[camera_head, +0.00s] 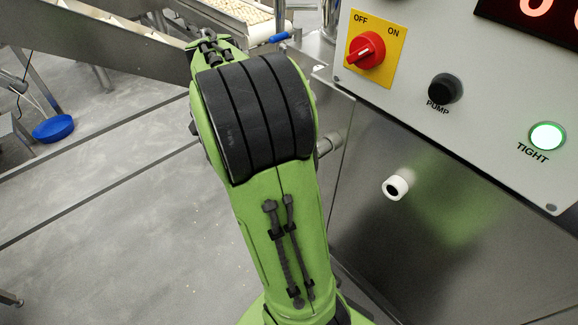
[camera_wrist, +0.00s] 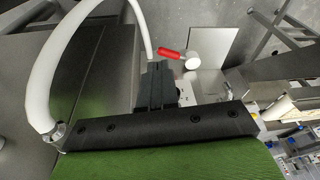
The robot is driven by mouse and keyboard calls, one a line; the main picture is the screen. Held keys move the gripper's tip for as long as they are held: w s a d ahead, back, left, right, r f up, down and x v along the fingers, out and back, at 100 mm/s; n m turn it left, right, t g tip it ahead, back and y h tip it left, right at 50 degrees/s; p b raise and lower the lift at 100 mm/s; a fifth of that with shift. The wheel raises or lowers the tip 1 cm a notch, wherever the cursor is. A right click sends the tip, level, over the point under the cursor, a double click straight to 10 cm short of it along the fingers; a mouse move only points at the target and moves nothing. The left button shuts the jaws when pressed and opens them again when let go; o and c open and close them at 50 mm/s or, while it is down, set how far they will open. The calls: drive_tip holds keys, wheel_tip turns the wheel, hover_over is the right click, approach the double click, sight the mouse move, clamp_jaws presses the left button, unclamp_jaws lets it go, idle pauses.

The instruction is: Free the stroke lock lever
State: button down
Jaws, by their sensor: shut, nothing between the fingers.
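A small lever with a red grip (camera_wrist: 170,54) lies roughly level in the wrist view, just beyond my fingertips. It meets a white round part (camera_wrist: 194,61) at its right end. It looks like the stroke lock lever, but no label shows. My gripper (camera_wrist: 158,68) is shut and empty, its dark fingers pointing toward the red grip. I cannot tell whether the fingertips touch the grip or stay short of it. In the head view my green arm hides the gripper, and the red-gripped lever does not show.
A white hose (camera_wrist: 60,58) arches along the left of the wrist view beside a steel housing (camera_wrist: 105,60). In the head view, a control panel (camera_head: 411,78) with a red switch (camera_head: 367,50) and lit green TIGHT lamp (camera_head: 547,136) stands right. Floor is open at left.

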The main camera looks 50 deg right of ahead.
drive_tip(key=d+f+m+g+b, duration=0.2)
drive_tip(key=d+f+m, duration=0.4)
drive_tip(key=d+f, duration=0.3)
drive_tip(key=shift+d+g+h, duration=0.3)
drive_tip(key=shift+d, duration=0.2)
drive_tip(key=b+x, duration=0.3)
drive_tip(key=x, duration=0.7)
drive_tip(key=shift+b, duration=0.3)
drive_tip(key=shift+w+a+m, duration=0.1)
drive_tip(key=shift+w+m, duration=0.05)
drive_tip(key=shift+m, duration=0.15)
